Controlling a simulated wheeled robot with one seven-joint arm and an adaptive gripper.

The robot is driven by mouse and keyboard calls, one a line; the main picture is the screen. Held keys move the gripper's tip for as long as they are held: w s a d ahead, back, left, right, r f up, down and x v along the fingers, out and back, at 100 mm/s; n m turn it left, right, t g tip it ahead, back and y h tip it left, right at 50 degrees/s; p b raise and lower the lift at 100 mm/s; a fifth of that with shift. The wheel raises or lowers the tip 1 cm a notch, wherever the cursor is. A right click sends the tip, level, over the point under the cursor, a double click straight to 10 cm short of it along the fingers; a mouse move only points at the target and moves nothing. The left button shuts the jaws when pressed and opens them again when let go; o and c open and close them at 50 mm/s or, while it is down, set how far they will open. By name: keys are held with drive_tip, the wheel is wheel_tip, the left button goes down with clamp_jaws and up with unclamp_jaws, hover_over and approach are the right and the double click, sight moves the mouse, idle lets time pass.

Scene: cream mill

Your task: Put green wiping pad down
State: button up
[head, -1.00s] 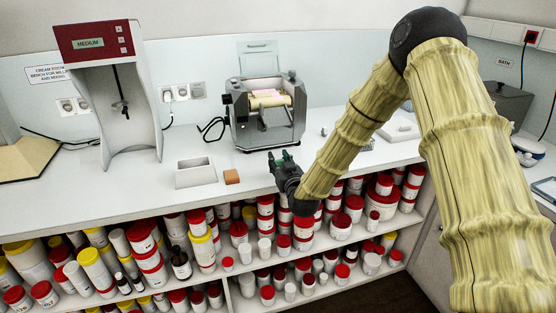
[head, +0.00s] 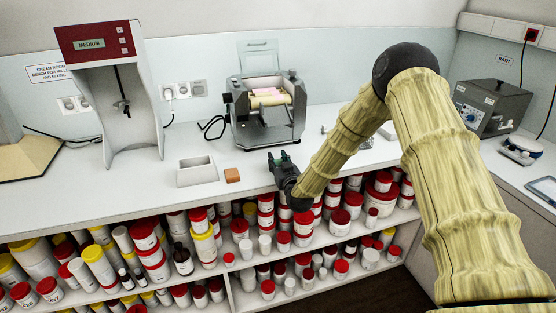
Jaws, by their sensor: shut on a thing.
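I cannot tell whether the pad touches the bench top.
The roller mill (head: 268,112) stands behind my gripper. The mixer (head: 123,100) stands farther left. Tubs crowd the shelves (head: 320,242) below. The bath (head: 492,108) is at right.

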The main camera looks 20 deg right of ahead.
drive_tip(key=shift+f, duration=0.1)
drive_tip(key=o, duration=0.9)
